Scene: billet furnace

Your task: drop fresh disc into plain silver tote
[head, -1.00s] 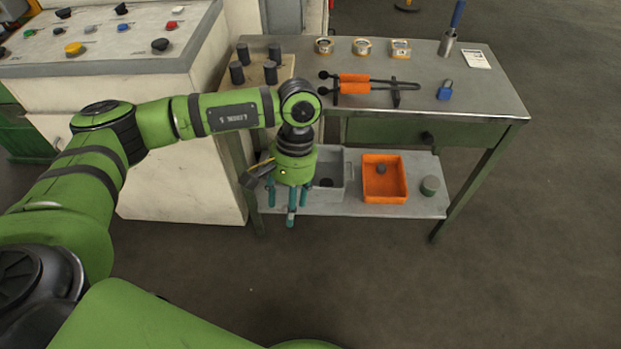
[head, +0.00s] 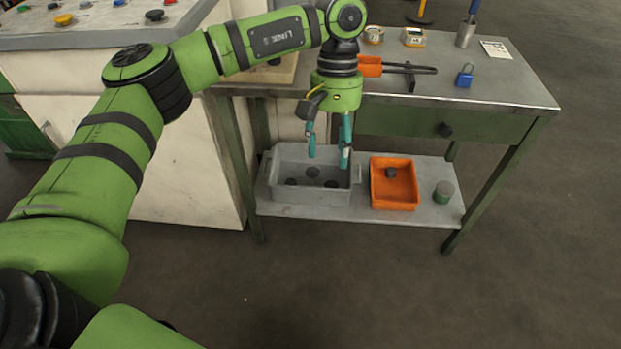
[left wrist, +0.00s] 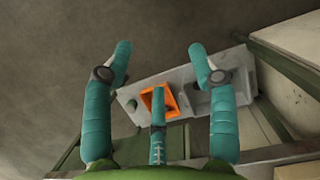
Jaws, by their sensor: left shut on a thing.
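My left gripper (head: 329,158) hangs fingers-down in front of the bench, over the right part of the grey silver tote (head: 272,196) in the head view. Its teal fingers are spread, and no disc shows between them there or in the left wrist view (left wrist: 160,62). The tote stands on the lower shelf. I cannot tell which is the fresh one. My right gripper is not in view.
The bench top and drawer front (head: 410,124) overhang the shelf behind. The floor in front is clear.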

